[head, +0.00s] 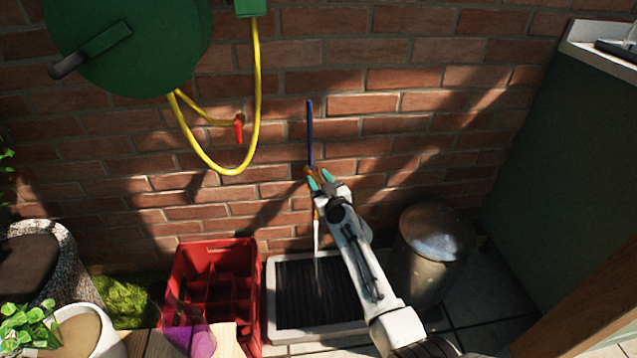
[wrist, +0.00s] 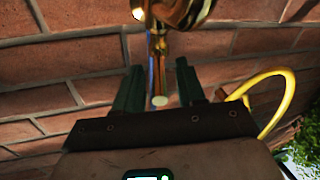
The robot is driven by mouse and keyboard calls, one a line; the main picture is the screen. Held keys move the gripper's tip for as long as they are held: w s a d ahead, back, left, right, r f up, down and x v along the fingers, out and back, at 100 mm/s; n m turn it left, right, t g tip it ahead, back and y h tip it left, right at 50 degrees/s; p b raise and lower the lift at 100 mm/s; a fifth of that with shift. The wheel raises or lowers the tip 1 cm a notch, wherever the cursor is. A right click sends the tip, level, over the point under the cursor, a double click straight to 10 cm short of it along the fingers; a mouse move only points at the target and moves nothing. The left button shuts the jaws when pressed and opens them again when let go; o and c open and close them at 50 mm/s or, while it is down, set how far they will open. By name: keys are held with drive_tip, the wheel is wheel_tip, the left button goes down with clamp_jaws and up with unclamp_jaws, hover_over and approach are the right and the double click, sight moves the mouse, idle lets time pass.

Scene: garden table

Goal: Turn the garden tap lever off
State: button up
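The garden tap is a small brass fitting (head: 311,172) on the brick wall; it shows at the top of the wrist view (wrist: 182,12). A long thin blue bar (head: 310,135), which looks like the lever, stands upright above it. A pale water stream (head: 316,238) falls from the tap. My gripper (head: 320,180) is right at the tap, its teal fingers apart. In the wrist view my open fingers (wrist: 158,85) stand either side of a brass part with a thin blue strip. I cannot tell whether they touch the tap.
A floor drain (head: 274,318) lies below, with a red crate (head: 262,300) left and a metal bin (head: 425,262) right. A yellow hose (head: 257,90) with a red nozzle (head: 238,130) hangs from a green reel (head: 150,45). The wall above the tap is clear.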

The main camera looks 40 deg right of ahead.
drive_tip(key=shift+w+d, duration=0.1)
drive_tip(key=shift+w, duration=0.25)
clamp_jaws()
idle(0.5)
